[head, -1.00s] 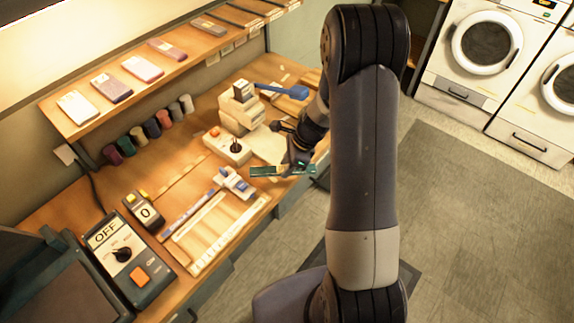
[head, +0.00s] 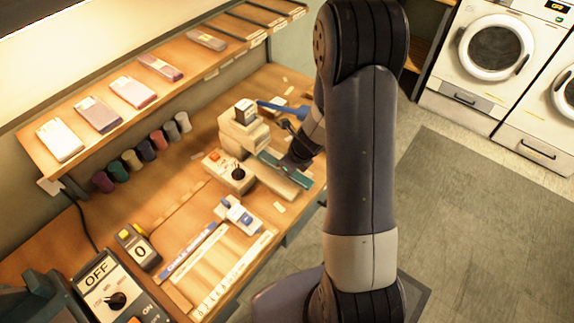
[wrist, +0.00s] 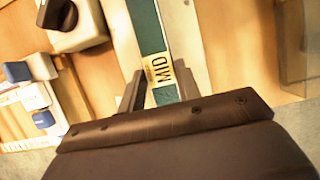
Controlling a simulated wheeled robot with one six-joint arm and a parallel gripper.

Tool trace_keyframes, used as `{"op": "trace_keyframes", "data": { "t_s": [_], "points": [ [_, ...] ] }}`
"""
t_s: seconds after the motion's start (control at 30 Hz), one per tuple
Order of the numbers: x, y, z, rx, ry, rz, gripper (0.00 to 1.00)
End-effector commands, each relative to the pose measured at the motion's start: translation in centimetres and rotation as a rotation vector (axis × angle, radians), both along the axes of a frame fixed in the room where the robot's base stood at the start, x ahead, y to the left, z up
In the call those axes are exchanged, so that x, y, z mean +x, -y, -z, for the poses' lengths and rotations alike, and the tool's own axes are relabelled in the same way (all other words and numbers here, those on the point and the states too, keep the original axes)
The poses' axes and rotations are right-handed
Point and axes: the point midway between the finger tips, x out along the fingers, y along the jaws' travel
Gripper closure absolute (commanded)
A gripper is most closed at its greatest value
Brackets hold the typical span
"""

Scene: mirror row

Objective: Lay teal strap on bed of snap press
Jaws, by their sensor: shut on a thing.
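The teal strap (head: 297,178) lies lengthwise along the cream bed of the snap press (head: 238,134) in the head view. In the wrist view the strap (wrist: 147,28) runs away from me, with a yellow "MID" label near my fingers. The pale press bed (wrist: 183,38) shows beside and beneath it. My gripper (head: 291,161) is shut on the strap near its label, and it also shows in the wrist view (wrist: 158,94). I cannot tell whether the strap touches the bed. The press's blue lever (head: 283,108) is partly hidden by my arm.
A control box with a black knob (head: 238,173) stands left of the bed. A blue and white device (head: 238,215) and a ruled board (head: 235,270) lie nearer. Thread spools (head: 150,150) line the wall under the shelf.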

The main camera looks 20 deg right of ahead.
Motion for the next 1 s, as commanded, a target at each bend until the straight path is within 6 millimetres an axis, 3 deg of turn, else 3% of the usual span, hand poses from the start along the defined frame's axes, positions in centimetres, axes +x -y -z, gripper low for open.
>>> {"op": "trace_keyframes", "data": {
  "t_s": [0.1, 1.0],
  "points": [
    [0.0, 0.0, 1.0, 0.000, 0.000, -0.001, 0.95],
    [0.0, 0.0, 2.0, 0.000, 0.000, -0.003, 0.95]
  ]
}}
